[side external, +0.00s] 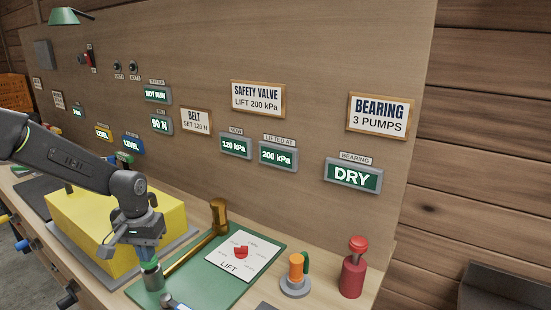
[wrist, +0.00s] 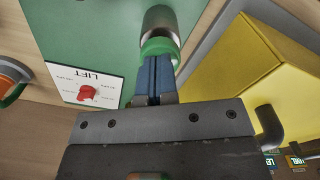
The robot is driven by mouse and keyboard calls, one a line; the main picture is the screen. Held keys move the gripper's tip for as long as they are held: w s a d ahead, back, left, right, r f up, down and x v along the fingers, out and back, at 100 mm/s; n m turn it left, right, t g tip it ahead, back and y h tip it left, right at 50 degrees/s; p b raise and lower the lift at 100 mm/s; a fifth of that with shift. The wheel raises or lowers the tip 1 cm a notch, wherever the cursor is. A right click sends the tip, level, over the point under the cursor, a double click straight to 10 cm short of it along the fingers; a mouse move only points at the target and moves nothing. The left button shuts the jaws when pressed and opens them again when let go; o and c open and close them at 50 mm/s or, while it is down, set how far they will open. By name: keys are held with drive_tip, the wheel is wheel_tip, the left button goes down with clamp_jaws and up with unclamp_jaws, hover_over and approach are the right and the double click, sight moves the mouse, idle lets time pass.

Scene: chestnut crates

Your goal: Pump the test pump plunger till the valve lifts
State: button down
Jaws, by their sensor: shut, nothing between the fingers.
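The test pump (side external: 154,279) is a short metal cylinder with a green plunger top, standing at the left of a green board (side external: 188,286). It also shows in the wrist view (wrist: 162,22). A brass pipe runs from near it to an upright brass valve (side external: 219,214). My gripper (side external: 149,259) has blue fingers, shut and empty, pointing down right at the green top; I cannot tell whether they touch it. In the wrist view the fingertips (wrist: 155,58) overlap the green top's edge. The NOW display (side external: 235,145) reads 120 kPa; the LIFTED AT display (side external: 278,156) reads 200 kPa.
A white LIFT card (side external: 240,262) with a red knob lies right of the pipe. A yellow block (side external: 90,232) stands close on the left. An orange device (side external: 296,268) and a red can (side external: 352,276) stand at right. The safety valve sign (side external: 258,99) says LIFT 200 kPa.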

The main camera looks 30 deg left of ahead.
drive_tip(key=shift+r, duration=3.8)
drive_tip(key=s+d+r+m+t, duration=0.2)
drive_tip(key=s+d+r+m, duration=0.1)
drive_tip(key=s+d, duration=0.2)
drive_tip(key=s+d+r+m+t, duration=0.3)
drive_tip(key=s+d, duration=0.3)
drive_tip(key=s, duration=0.2)
drive_tip(key=shift+s+r+t, duration=0.3)
drive_tip(key=shift+s, duration=0.05)
drive_tip(key=c, duration=1.8)
unclamp_jaws()
drive_tip(key=shift+c, duration=0.2)
